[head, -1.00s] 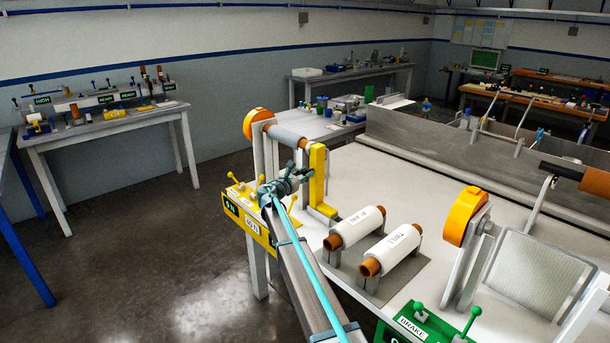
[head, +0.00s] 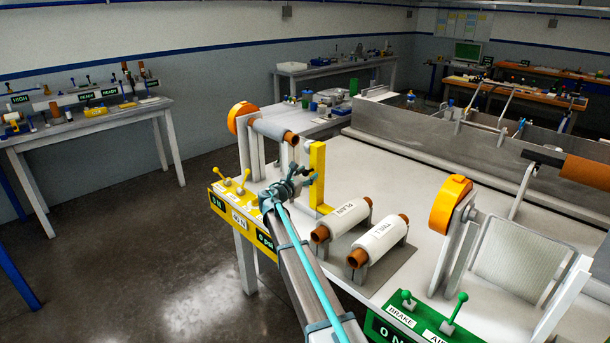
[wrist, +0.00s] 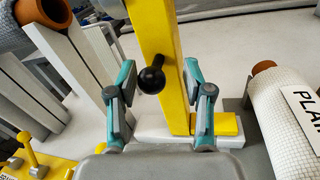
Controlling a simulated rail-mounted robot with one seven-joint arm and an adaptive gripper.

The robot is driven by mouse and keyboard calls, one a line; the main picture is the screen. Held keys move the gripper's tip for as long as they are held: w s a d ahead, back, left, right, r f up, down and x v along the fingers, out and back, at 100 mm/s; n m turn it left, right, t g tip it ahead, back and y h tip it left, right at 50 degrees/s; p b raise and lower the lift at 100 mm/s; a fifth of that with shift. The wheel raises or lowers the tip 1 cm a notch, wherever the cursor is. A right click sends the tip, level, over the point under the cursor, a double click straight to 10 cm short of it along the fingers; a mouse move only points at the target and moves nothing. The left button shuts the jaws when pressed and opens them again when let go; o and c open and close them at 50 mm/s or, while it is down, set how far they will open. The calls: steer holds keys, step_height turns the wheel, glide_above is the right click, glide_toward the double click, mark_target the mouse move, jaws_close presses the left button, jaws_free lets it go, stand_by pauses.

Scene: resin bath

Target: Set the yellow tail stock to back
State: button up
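The yellow tail stock (head: 317,176) is an upright post on the bench's left end, with a yellow foot on a white base. A gap shows between its top and the end of the grey roll (head: 273,130). In the wrist view the post (wrist: 158,40) stands straight ahead and carries a black ball knob (wrist: 151,80). My gripper (wrist: 164,92) is open, one finger on each side of the knob in the picture, with clear space at both sides. I cannot tell how deep the knob sits between the fingers. In the head view my gripper (head: 290,181) is just left of the post.
Two white rolls, the PLAIN roll (head: 342,216) and another (head: 380,240), lie right of the tail stock. A yellow lever panel (head: 240,215) is at left, a green panel (head: 415,318) in front. An orange guard (head: 450,204) stands at right.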

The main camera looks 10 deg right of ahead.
steer(key=shift+w+a, duration=0.1)
steer(key=shift+a, duration=0.1)
steer(key=v, duration=1.2)
steer(key=shift+r, duration=0.15)
